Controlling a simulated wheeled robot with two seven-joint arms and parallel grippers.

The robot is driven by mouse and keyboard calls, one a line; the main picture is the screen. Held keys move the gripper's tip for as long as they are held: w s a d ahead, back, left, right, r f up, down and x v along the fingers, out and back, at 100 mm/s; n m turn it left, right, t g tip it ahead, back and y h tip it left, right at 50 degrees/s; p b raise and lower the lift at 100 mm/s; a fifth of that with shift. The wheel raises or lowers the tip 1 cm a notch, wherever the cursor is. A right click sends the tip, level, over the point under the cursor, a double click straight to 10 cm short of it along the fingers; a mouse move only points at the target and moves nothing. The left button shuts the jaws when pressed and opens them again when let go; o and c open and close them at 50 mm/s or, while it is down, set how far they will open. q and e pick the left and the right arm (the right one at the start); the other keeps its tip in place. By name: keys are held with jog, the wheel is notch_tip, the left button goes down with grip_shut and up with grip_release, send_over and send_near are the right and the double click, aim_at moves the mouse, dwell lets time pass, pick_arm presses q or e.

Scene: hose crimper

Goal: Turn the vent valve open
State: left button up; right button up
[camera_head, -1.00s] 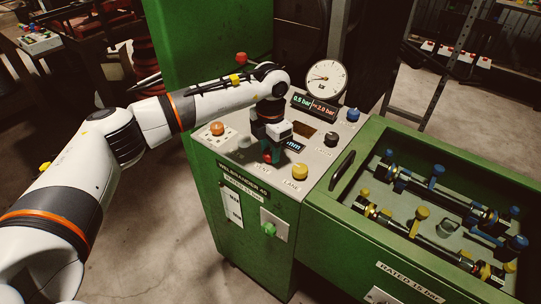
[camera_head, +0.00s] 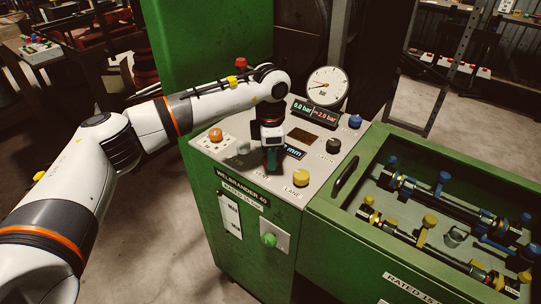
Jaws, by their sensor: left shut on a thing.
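The vent valve is hidden under my left gripper (camera_head: 271,170), at the front part of the grey control panel (camera_head: 207,143). The gripper points down and is shut there, its fingertips low over the panel. The valve's handle angle cannot be seen. A small label, too small to read surely, lies just in front of the fingertips. The red-and-green display (camera_head: 315,112) reads 0.0 bar on the left and 2.0 bar on the right. The round white gauge (camera_head: 328,86) behind it has its needle toward the lower left. My right gripper is not in view.
An orange button (camera_head: 215,135), a yellow knob (camera_head: 301,177), a black knob (camera_head: 333,146) and a blue knob (camera_head: 355,121) stand around the gripper. A green knob (camera_head: 268,240) is on the cabinet front. The green trough (camera_head: 345,225) at right holds hose fittings.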

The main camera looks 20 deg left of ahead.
pick_arm(q)
jog(key=shift+r, duration=0.1)
jog(key=o, duration=1)
notch_tip(320, 180, up, 12)
jog(key=b, duration=0.1)
jog(key=shift+b, duration=0.3)
